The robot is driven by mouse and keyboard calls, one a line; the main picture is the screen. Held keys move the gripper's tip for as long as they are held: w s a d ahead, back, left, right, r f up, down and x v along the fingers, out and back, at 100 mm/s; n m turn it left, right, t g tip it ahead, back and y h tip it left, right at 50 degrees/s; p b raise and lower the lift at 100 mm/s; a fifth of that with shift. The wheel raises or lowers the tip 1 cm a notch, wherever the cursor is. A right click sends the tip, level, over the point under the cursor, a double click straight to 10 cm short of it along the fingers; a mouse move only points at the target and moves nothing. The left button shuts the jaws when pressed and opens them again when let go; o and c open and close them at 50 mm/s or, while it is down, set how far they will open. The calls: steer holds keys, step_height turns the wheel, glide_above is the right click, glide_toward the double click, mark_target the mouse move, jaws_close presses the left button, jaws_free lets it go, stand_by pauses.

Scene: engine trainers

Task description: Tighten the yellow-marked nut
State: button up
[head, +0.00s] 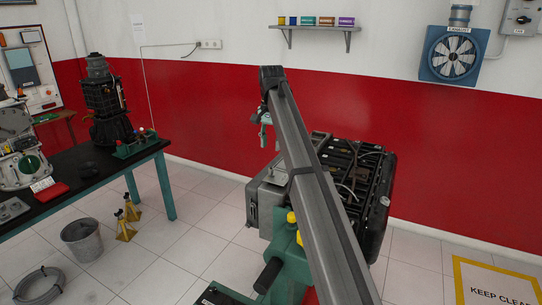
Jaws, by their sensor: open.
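The engine (372,190), black on top with a grey housing at its left, sits on a green stand (284,262) right of centre. My long grey arm crosses in front and hides its middle. A yellow cap-like part (291,217) shows on the stand beside the arm, with more yellow just below it. I cannot tell whether either is the yellow-marked nut, and no nut can be made out. Small pale and dark parts that look like my gripper (264,136) hang left of the arm's far end, above the grey housing. It appears open and empty, apart from the engine; its fingertips are unclear.
A black-topped bench (76,170) at left bears a dark upright engine (103,105) and a pale cutaway unit (18,150). A bucket (83,240), yellow jack stands (125,225) and a coiled hose (40,286) lie on the floor.

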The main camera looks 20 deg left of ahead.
steer(key=shift+r, duration=1.35)
steer(key=shift+d, duration=0.1)
